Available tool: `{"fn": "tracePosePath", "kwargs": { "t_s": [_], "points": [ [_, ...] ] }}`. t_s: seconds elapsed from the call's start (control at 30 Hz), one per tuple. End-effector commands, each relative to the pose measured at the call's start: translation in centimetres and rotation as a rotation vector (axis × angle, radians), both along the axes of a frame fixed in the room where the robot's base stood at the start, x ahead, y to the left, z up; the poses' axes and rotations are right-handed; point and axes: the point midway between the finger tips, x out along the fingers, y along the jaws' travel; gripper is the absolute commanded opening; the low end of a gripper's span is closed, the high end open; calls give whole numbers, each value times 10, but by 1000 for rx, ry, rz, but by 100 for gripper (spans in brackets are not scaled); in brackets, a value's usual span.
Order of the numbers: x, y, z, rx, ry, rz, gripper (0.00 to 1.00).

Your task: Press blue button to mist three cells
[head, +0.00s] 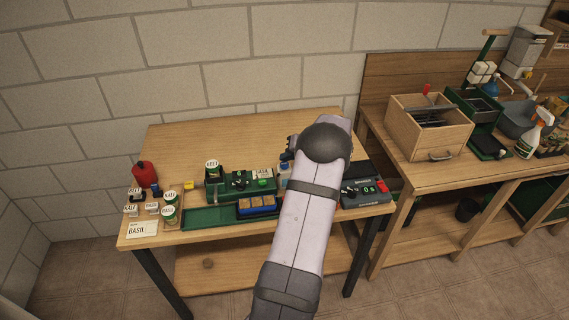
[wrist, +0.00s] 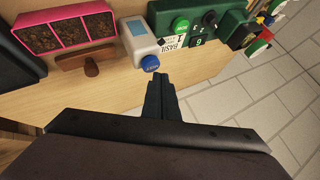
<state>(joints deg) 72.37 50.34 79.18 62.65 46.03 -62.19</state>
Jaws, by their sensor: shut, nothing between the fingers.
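In the wrist view, the blue button (wrist: 150,63) sits on the front of a pale grey box (wrist: 150,36) with a light blue panel. My gripper (wrist: 161,77) is shut and empty, its tips just below and slightly right of the button; whether they touch it I cannot tell. Left of the box, a pink-rimmed tray (wrist: 62,47) holds three soil-filled cells. In the head view, part of the pale box (head: 284,170) shows left of my arm; my arm hides the rest. My fingertips are not clear there.
A green machine (head: 226,190) with a green button (wrist: 180,25) stands beside the box. A blue tray (head: 257,211) lies in front of it. A grey device (head: 364,199) with a red button stands at right. The table's back (head: 210,140) is clear.

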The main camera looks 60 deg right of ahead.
Motion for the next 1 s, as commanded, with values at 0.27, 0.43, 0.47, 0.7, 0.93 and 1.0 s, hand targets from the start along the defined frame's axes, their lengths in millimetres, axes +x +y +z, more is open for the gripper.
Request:
{"fn": "tracePosePath", "kwargs": {
  "t_s": [0.27,0.43,0.47,0.7,0.93,1.0],
  "points": [
    [0,0,-2,0,0,0,0],
    [0,0,-6,-1,-1,0,0],
    [0,0,-6,-1,-1,0,0],
    [0,0,-9,-1,-1,-1,0],
    [0,0,-9,0,0,0,0],
    [0,0,-9,0,0,0,0]
  ]
}}
